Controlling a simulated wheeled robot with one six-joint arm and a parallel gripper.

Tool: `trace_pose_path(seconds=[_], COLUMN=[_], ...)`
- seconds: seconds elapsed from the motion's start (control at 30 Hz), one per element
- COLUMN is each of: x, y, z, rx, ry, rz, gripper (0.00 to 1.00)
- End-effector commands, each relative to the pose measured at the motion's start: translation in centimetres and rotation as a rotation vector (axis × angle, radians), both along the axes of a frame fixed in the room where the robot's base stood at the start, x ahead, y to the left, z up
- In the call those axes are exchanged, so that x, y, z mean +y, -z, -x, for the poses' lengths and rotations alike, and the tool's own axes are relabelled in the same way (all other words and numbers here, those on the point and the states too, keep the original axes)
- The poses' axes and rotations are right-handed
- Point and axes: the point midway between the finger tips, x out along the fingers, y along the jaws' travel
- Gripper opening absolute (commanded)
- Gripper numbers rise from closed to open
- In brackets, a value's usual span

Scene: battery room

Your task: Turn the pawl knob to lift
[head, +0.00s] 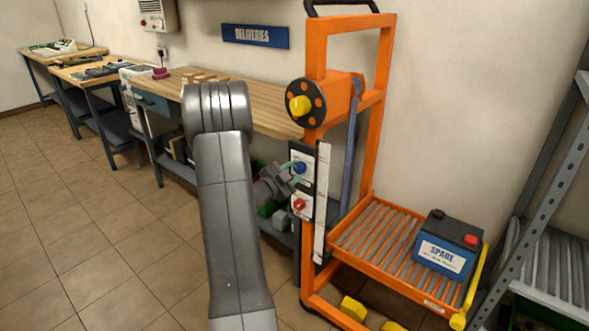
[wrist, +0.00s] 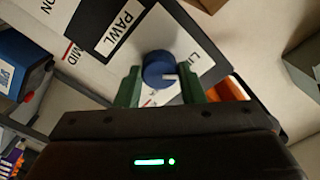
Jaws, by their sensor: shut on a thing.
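The pawl knob (wrist: 159,69) is a round blue knob with a white pointer line, on a white plate below a black label reading PAWL. In the wrist view its line points right, and part of a word starting with "LI" shows beside it. My gripper (wrist: 160,86) has its two green fingers on either side of the knob, shut on it. In the head view the blue knob (head: 299,168) sits on the panel of the orange lifter (head: 315,60), with my gripper (head: 287,170) reaching it from the left. A red knob (head: 299,204) sits below it.
The lifter's roller tray (head: 350,243) carries a SPARE battery (head: 446,246) at the right. A yellow-hubbed wheel (head: 300,105) is above the panel. A wooden workbench (head: 270,118) stands behind my arm. A grey metal rack (head: 545,190) is at the right. The tiled floor at left is clear.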

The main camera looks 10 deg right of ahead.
Motion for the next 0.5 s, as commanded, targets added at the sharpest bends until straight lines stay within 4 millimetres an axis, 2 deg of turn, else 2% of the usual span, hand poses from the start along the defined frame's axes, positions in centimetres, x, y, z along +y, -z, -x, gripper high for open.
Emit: trace_pose_path(seconds=[0.5], x=[0.05], y=[0.20], z=[0.05], rx=[0.063], ry=[0.000], rz=[0.045], gripper=[0.13])
